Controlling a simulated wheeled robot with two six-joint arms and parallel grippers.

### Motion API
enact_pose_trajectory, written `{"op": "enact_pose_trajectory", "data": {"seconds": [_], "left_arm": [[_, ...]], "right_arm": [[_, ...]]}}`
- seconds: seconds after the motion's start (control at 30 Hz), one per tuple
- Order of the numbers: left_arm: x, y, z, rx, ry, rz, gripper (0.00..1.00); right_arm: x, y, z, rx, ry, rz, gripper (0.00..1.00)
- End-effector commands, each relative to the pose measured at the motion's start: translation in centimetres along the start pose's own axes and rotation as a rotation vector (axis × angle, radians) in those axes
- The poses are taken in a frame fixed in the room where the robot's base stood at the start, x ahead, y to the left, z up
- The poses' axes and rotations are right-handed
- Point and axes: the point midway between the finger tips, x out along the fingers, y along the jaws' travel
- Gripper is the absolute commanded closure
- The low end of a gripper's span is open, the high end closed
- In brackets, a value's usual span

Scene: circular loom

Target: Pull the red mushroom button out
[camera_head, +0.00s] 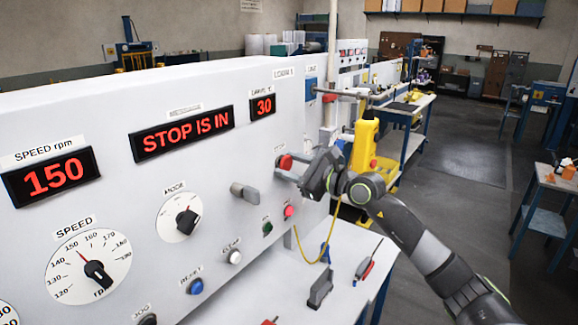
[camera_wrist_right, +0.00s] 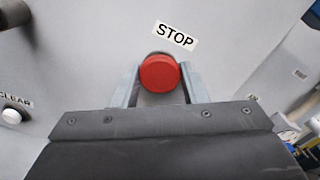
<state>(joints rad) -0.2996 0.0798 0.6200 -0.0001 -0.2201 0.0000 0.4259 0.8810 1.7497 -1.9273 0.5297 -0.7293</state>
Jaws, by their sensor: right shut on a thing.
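The red mushroom button (camera_head: 285,162) sits on the sloped white control panel (camera_head: 110,125), towards its right end. In the right wrist view the red button (camera_wrist_right: 160,73) is below a label reading STOP. My right gripper (camera_head: 292,170) reaches the panel from the right, and its two grey fingers (camera_wrist_right: 160,85) are one on each side of the button, shut on it. The shaft behind the button's head is hidden. My left gripper is not in view.
Below the button are a small red button (camera_head: 289,211), a green one (camera_head: 267,228) and a white one (camera_head: 235,257). A grey lever knob (camera_head: 245,192) is to the left. Tools lie on the white shelf (camera_head: 340,250) below. A yellow stand (camera_head: 363,145) is behind the gripper.

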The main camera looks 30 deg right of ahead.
Motion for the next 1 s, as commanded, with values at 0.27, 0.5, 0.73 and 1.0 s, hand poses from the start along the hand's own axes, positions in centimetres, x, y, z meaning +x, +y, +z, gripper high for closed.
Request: {"op": "enact_pose_trajectory", "data": {"seconds": [0.27,0.5,0.73,1.0], "left_arm": [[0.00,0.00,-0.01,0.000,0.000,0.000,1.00],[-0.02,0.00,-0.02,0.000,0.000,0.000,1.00],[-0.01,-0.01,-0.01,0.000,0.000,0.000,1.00],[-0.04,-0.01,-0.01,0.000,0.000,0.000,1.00]], "right_arm": [[-0.06,0.00,-0.02,0.000,0.000,0.000,0.98],[-0.60,-0.01,-0.08,0.000,0.002,0.000,0.98],[-0.65,0.00,-0.06,0.001,0.001,0.000,0.38],[-0.79,-0.03,-0.05,-0.001,0.001,0.000,0.38]]}}
